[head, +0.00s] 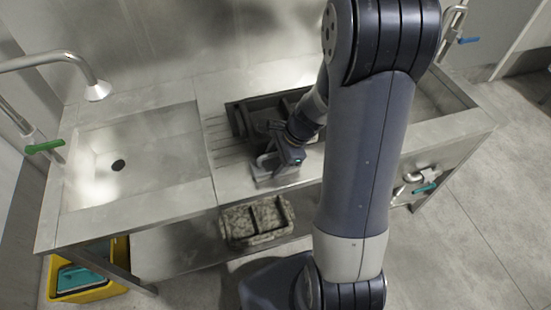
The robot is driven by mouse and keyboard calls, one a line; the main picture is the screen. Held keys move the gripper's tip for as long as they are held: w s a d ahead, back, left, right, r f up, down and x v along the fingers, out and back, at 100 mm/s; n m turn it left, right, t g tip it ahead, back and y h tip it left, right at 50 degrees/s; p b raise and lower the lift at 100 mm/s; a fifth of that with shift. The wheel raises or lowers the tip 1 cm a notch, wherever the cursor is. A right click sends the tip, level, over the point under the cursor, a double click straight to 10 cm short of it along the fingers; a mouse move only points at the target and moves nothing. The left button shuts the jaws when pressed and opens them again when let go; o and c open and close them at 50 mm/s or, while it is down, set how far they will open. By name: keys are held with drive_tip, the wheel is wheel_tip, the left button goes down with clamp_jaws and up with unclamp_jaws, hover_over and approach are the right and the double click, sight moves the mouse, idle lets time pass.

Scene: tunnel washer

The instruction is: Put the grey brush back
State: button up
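My gripper (271,169) is over the front part of the steel counter, just in front of a dark divided tray (240,122). Its fingers are small and dark in this view, and I cannot tell whether they are open or shut or hold anything. I cannot make out a grey brush for certain; it may be hidden by my arm or blend with the gripper. My arm covers the right part of the dark tray and the counter behind it.
A sink basin (140,150) lies at left under a tap with a green lever (44,147). A speckled divided tray (236,226) stands on the lower shelf (180,255). A yellow bin (88,293) holds a teal item. Another basin (436,98) is at right.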

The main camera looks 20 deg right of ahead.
drive_tip(key=shift+o, duration=0.7)
drive_tip(key=shift+r, duration=0.1)
drive_tip(key=shift+r, duration=0.2)
drive_tip(key=p+v, duration=0.1)
drive_tip(key=v, duration=1)
drive_tip(key=shift+d+r, duration=0.2)
drive_tip(key=shift+r, duration=0.15)
